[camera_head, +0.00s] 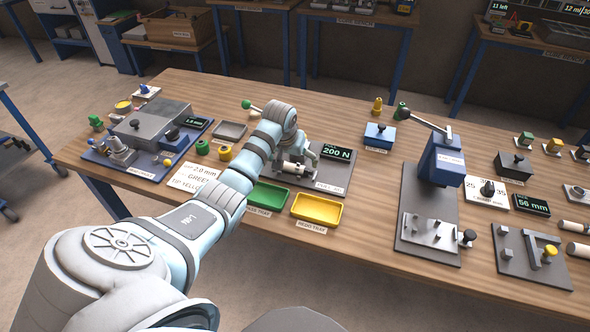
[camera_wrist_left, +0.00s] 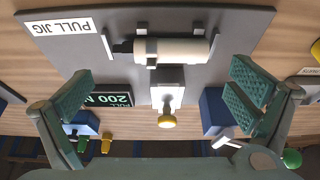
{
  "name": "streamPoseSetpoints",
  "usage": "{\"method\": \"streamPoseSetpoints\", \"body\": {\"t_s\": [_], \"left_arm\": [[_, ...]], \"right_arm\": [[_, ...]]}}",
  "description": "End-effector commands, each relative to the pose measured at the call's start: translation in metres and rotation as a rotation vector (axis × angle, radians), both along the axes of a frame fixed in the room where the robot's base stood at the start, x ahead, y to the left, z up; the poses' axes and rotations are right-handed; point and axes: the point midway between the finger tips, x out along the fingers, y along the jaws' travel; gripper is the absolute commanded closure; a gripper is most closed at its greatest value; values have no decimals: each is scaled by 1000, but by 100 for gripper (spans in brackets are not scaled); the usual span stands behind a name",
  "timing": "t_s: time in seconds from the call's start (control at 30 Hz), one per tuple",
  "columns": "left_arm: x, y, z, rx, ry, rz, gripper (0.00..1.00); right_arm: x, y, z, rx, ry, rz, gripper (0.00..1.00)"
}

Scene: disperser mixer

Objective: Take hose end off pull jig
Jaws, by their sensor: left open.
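The pull jig (camera_head: 335,178) is a dark grey plate on the bench with a "200 N" display; in the left wrist view its plate (camera_wrist_left: 215,28) fills the top. The hose end (camera_head: 294,169), a pale cylinder with a black tip, lies in the jig's brackets; it also shows in the left wrist view (camera_wrist_left: 180,49). My left gripper (camera_head: 299,156) is over the jig. In the left wrist view my left gripper (camera_wrist_left: 158,98) has its green-padded fingers wide apart, one on each side, with nothing between the pads. My right gripper is not in view.
A green tray (camera_head: 268,194) and a yellow tray (camera_head: 317,208) lie in front of the jig. A grey tray (camera_head: 230,131) and small green and yellow parts are to its left. A blue press (camera_head: 441,160) stands to the right, with bare bench between.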

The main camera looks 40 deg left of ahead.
Motion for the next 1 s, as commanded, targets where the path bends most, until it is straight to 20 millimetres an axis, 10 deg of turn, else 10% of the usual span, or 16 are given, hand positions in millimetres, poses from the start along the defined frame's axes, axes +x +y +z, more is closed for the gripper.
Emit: {"method": "streamPoseSetpoints", "body": {"t_s": [0.23,0.43,0.7,1.0], "left_arm": [[15,5,-42,-1,2,1,0],[16,6,-41,1,0,-1,0],[16,6,-41,1,0,-1,38],[16,6,-35,1,-1,0,38]], "right_arm": [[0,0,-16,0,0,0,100],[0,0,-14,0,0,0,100],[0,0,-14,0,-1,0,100],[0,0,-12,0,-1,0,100]]}}
